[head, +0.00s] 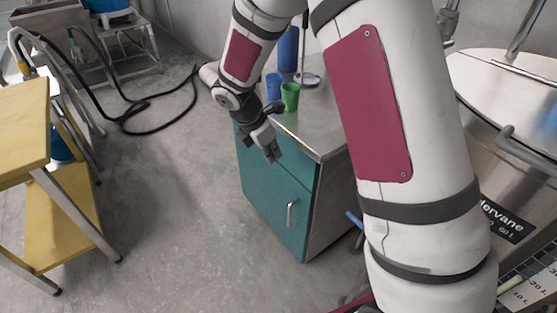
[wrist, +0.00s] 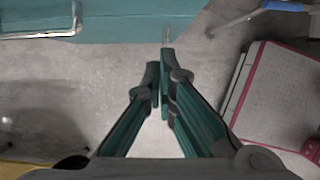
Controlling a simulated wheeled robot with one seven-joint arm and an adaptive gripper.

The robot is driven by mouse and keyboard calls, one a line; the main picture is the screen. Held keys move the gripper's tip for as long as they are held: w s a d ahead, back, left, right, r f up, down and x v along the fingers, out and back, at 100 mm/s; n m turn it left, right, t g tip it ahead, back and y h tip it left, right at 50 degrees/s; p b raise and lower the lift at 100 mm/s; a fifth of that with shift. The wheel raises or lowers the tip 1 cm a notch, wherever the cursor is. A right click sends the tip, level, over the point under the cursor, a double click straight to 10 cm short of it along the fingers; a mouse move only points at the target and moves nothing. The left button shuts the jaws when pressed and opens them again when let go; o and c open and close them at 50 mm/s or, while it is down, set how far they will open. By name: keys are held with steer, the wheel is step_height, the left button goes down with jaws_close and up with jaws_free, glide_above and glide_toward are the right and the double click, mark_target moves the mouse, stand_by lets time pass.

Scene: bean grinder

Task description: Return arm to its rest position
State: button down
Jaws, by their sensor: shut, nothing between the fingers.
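My arm, white with dark red panels, reaches from the right of the head view toward the cabinet. My gripper (head: 272,154) hangs pointing down in front of the teal cabinet (head: 262,190), near its top edge. In the wrist view my gripper (wrist: 160,72) is shut, its two dark and teal fingers together with nothing between them. Grey floor shows beyond the fingertips, with a teal surface and a metal handle (wrist: 78,20) at the top left. Part of the cabinet top is hidden behind my arm in the head view.
A green cup (head: 290,97), a blue cup (head: 273,86) and a tall blue object (head: 288,48) stand on the cabinet top. A yellow cart (head: 30,125) stands at left, and a steel vessel (head: 515,105) at right. A black hose (head: 150,103) lies on the floor. Open floor lies between cart and cabinet.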

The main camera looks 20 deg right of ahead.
steer(key=s+d+r+m, duration=0.3)
steer(key=s+r+m, duration=0.7)
steer(key=s+r, duration=0.6)
steer(key=s+a+r+m+y, duration=0.2)
steer(key=s+m, duration=0.4)
steer(key=s, duration=0.4)
steer(key=s+a+r+m+y, duration=0.15)
steer(key=s+m, duration=0.35)
steer(key=s, duration=0.6)
step_height(320, 180, up, 16)
steer(key=t+p, duration=0.3)
steer(key=p, duration=1.1)
steer(key=shift+w+d+y, duration=0.2)
steer(key=shift+w+y, duration=0.15)
